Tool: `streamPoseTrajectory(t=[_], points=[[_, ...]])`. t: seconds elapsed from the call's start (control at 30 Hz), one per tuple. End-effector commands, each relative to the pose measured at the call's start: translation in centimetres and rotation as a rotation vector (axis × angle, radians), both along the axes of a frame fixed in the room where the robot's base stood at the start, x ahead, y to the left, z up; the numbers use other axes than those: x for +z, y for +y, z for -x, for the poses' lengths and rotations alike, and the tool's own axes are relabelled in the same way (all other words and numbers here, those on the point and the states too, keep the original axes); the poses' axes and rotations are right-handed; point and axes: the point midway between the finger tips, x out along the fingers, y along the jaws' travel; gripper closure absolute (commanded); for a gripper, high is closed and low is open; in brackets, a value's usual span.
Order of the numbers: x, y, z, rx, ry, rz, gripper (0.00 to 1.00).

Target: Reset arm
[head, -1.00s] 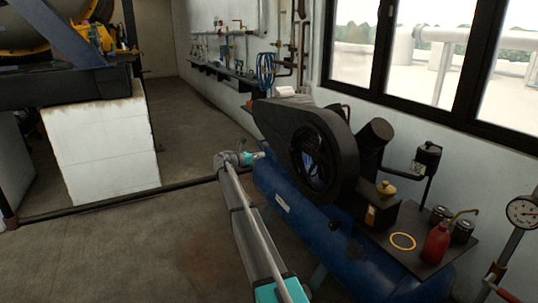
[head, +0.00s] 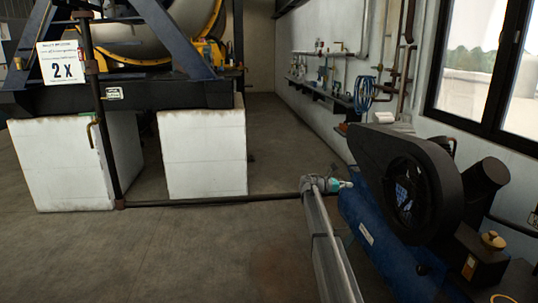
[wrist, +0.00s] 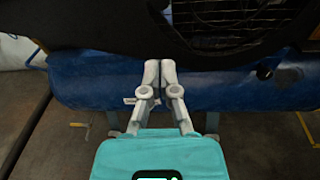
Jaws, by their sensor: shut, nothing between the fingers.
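My arm (head: 330,240) reaches forward from the bottom of the head view, beside the blue compressor tank (head: 367,232). My gripper (wrist: 160,66) is shut and empty in the wrist view, its two grey fingertips together. Behind the fingers, the blue tank (wrist: 95,80) and the black belt guard (wrist: 100,25) fill the upper picture. I cannot tell whether the fingertips touch the tank. In the head view the gripper is small, near the tank's far end, and its fingers are hard to make out.
The black belt guard (head: 445,180) stands on the tank at right. A dark floor pipe (head: 220,200) runs across the floor ahead. White plinths (head: 205,150) bear machinery at left. A wall shelf (head: 330,95) holds pipe fittings. Open floor (head: 150,260) lies at front left.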

Motion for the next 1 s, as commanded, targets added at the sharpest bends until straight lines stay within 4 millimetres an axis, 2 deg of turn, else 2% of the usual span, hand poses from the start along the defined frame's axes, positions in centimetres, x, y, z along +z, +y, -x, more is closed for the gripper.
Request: streamPoseTrajectory(t=[0.03,0.17,0.27,0.47,0.7,0.9,1.0], points=[[-0.5,0.3,1.7,-0.007,-0.029,-0.033,1.00],[-2.5,1.1,5.8,-0.040,-0.142,-0.161,1.00],[-4.5,2.2,9.8,-0.085,-0.254,-0.289,1.00],[-8.6,5.3,18.3,-0.231,-0.484,-0.559,1.00],[-12.7,10.1,28.5,-0.484,-0.718,-0.851,1.00],[-15.1,14.7,36.9,-0.756,-0.868,-1.052,1.00],[-15.8,16.8,40.2,-0.889,-0.919,-1.123,1.00]])
